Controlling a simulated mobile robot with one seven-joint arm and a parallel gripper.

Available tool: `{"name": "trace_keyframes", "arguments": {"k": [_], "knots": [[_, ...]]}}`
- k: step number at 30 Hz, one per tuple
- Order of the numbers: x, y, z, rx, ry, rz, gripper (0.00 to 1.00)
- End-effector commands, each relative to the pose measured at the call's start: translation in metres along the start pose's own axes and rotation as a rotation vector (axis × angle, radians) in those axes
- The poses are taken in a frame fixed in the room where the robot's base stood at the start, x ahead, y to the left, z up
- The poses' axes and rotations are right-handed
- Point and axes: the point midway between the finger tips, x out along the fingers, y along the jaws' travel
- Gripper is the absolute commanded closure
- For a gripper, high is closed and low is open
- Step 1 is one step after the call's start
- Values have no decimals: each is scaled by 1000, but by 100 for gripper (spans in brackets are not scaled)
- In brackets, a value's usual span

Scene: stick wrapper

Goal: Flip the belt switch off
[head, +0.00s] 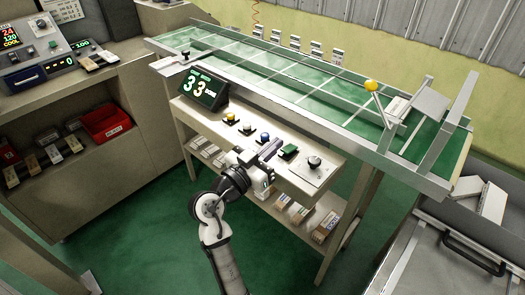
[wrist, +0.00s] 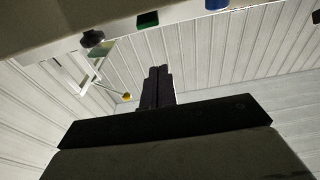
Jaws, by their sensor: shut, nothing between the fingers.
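A row of controls sits on the narrow shelf in front of the conveyor. A green switch (head: 289,151) on a dark base is near its right end; it also shows in the wrist view (wrist: 148,19). Left of it is a blue button (head: 265,136), and right of it a black knob (head: 314,161) on a pale plate. I cannot tell from labels which one is the belt switch, nor the green switch's position. My gripper (head: 270,149) is at the shelf's front edge, just left of the green switch. In the wrist view its dark fingers (wrist: 157,86) are together and empty, apart from the controls.
The conveyor belt (head: 300,97) with metal rails runs behind the shelf, a yellow ball-topped lever (head: 371,86) at its right. A black display (head: 204,90) reading 33 stands at the shelf's left. A lower shelf (head: 275,213) holds small boxes. Green floor is open in front.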

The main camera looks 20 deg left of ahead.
Motion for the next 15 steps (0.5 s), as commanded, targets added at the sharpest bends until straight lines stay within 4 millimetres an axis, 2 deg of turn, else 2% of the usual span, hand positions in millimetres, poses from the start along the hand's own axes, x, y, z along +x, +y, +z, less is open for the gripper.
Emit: {"name": "trace_keyframes", "arguments": {"k": [1, 6, 9, 15], "knots": [[13, 1, -5, -2, 0, 5, 100], [47, 0, -4, -1, -1, 3, 100], [37, 0, 17, -5, -4, -3, 100], [30, 0, 34, -2, -1, -1, 100]]}}
